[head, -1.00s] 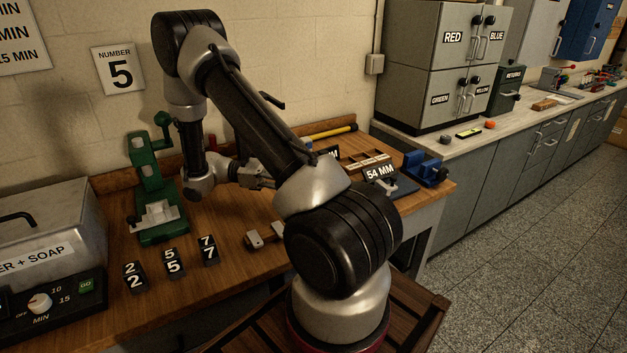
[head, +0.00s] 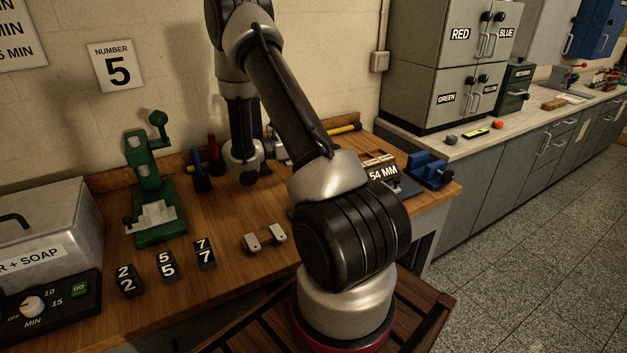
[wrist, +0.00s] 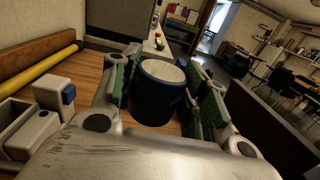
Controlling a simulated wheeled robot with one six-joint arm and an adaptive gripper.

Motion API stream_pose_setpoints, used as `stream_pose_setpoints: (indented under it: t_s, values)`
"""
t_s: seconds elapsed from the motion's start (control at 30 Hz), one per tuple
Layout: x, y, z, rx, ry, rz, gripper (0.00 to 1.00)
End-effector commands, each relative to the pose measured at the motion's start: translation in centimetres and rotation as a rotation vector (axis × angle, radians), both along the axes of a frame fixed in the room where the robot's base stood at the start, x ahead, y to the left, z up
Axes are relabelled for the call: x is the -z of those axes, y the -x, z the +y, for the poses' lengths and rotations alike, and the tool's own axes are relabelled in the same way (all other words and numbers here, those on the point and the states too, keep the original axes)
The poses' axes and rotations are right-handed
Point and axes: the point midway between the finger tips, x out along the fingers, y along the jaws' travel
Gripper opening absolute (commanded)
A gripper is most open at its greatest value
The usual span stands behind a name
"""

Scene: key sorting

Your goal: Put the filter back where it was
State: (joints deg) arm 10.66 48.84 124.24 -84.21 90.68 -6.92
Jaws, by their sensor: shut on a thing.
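A dark blue cylinder with a pale flat top, which I take to be the filter (wrist: 160,98), stands between the green-padded fingers of my gripper (wrist: 161,88) in the wrist view. The gripper is shut on it, with one finger on each side. In the head view my wrist is above the back middle of the wooden bench (head: 215,285). The gripper and the filter are largely hidden there behind my arm. I cannot tell from these frames where the filter stood before.
A green press (head: 155,215) stands at the left. Red and blue upright tools (head: 200,175) are left of my wrist. A two-ended metal holder (head: 264,238) and number blocks (head: 165,266) lie in front. A blue vise (head: 428,168) is at the right; a yellow bar (wrist: 40,70) lies at the back.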

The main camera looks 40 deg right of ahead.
Motion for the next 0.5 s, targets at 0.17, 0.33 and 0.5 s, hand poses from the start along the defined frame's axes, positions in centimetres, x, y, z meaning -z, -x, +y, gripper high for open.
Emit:
stream_pose_setpoints:
  t_s: [0.17,0.33,0.5]
  values:
    - [1.5,0.0,-1.2,-0.053,-0.001,0.003,0.17]
    - [4.8,0.0,-1.3,-0.057,-0.001,0.003,0.17]
    - [6.4,-0.1,-1.2,-0.056,0.0,0.0,0.17]
